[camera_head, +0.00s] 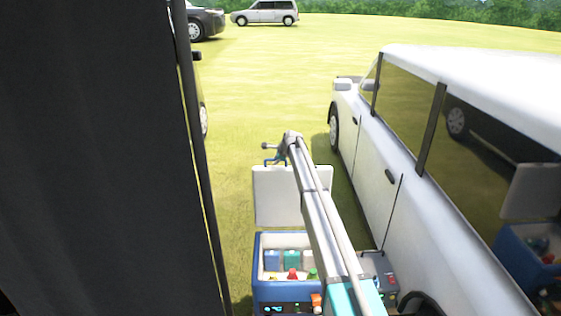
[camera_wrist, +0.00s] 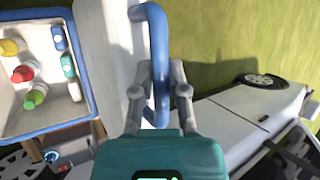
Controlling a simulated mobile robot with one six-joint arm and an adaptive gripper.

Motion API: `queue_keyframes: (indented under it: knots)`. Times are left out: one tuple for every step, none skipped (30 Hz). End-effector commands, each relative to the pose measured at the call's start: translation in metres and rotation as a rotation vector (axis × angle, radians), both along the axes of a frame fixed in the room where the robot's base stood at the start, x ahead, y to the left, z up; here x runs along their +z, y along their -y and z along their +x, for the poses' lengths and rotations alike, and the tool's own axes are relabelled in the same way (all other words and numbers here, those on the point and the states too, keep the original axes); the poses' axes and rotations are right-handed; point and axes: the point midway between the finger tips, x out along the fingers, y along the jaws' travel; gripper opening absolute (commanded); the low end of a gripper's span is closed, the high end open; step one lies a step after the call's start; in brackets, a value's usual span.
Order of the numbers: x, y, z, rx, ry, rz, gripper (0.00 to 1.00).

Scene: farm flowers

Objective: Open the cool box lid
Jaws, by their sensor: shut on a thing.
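The cool box (camera_head: 257,268) is blue with a white inside and stands at the bottom centre of the head view. It also shows at the left of the wrist view (camera_wrist: 82,65). Its white lid (camera_head: 270,197) stands raised, about upright, at the far side of the box. A blue handle (camera_wrist: 157,40) sits on the lid's edge. My gripper (camera_wrist: 153,92) is shut on the blue handle, with a finger on each side of it. In the head view my gripper (camera_head: 280,158) is at the top edge of the lid. The box holds bottles and blocks.
A white car (camera_head: 375,185) stands close on the right. A dark panel (camera_head: 95,160) fills the left side. Grass (camera_head: 270,80) lies open beyond the lid. A white car (camera_head: 265,12) and a dark car (camera_head: 205,22) stand far back.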

Motion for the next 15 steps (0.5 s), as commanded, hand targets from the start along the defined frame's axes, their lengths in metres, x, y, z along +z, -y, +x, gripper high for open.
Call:
queue_keyframes:
  knots:
    - [0.001,-0.008,-0.001,0.007,-0.002,0.009,0.00]
    - [0.001,-0.007,-0.001,0.007,-0.002,0.009,0.00]
    - [0.001,-0.006,-0.001,0.005,-0.001,0.008,0.00]
    - [0.001,-0.006,-0.001,0.005,-0.001,0.009,0.00]
    - [0.001,-0.005,0.000,0.005,-0.001,0.009,0.00]
    - [0.001,-0.004,0.000,0.003,-0.001,0.009,0.00]
    - [0.001,-0.003,0.000,0.002,-0.001,0.009,0.00]
    - [0.001,-0.003,0.000,0.002,-0.001,0.009,0.00]
    - [0.001,-0.002,0.000,0.001,-0.001,0.009,0.22]
    - [0.001,-0.001,0.000,0.000,-0.001,0.008,0.28]
    - [0.001,0.000,0.001,-0.001,-0.001,0.009,0.33]
    - [0.001,0.002,0.001,-0.003,-0.001,0.007,0.41]
    - [0.001,0.003,0.001,-0.003,-0.001,0.007,0.46]
    - [0.001,0.004,0.001,-0.005,-0.001,0.006,0.52]
    - [0.001,0.005,0.001,-0.005,-0.001,0.005,0.54]
